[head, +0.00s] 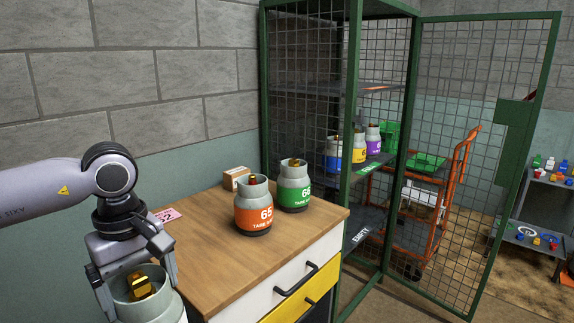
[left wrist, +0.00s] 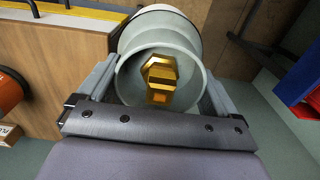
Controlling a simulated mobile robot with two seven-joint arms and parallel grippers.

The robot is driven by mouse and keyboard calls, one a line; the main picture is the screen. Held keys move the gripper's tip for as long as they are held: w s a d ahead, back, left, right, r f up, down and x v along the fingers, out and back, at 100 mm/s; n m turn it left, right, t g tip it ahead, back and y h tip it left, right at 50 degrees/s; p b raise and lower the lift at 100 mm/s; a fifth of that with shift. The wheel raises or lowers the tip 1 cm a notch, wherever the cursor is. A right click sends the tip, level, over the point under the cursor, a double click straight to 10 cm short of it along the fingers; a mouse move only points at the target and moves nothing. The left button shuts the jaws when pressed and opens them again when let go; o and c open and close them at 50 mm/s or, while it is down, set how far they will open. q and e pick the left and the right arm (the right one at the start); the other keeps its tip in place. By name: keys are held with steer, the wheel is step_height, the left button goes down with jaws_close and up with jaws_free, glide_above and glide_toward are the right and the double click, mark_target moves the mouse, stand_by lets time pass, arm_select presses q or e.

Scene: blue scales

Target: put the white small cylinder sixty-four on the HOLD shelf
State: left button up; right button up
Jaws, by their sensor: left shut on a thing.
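My left gripper (head: 138,285) is shut on a pale grey-white cylinder (head: 166,309) with a brass valve, at the bottom left of the head view, beside the wooden counter. In the left wrist view the same cylinder (left wrist: 160,28) sits between the fingers, its open collar and valve facing the camera. Its number is not visible. The green mesh cabinet (head: 354,120) stands at the back with its door open to the right. Its middle shelf (head: 372,168) holds blue, yellow and purple cylinders; that shelf's label is too small to read. A lower shelf (head: 362,233) is labelled EMPTY. My right gripper is out of view.
On the counter (head: 200,235) stand an orange cylinder 65 (head: 254,212), a green cylinder 66 (head: 294,190) and a small box (head: 237,178). The mesh door (head: 490,150) swings out over the floor. An orange trolley (head: 458,190) stands behind the mesh.

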arm_select(q)
steer(key=s+f+m, duration=0.1)
steer(key=f+m, duration=0.1)
steer(key=s+f+m+p, duration=0.1)
steer(key=m, duration=0.2)
steer(key=s+f+m+p, duration=0.1)
steer(key=f+m, duration=0.1)
steer(key=shift+s+d+f+m, duration=0.1)
steer(key=shift+d+f+m, duration=0.2)
steer(key=shift+d+f, duration=0.05)
steer(key=shift+s+d+f+m, duration=0.15)
steer(key=shift+s+f+m, duration=0.5)
steer(key=shift+m, duration=0.35)
steer(key=shift+w, duration=0.1)
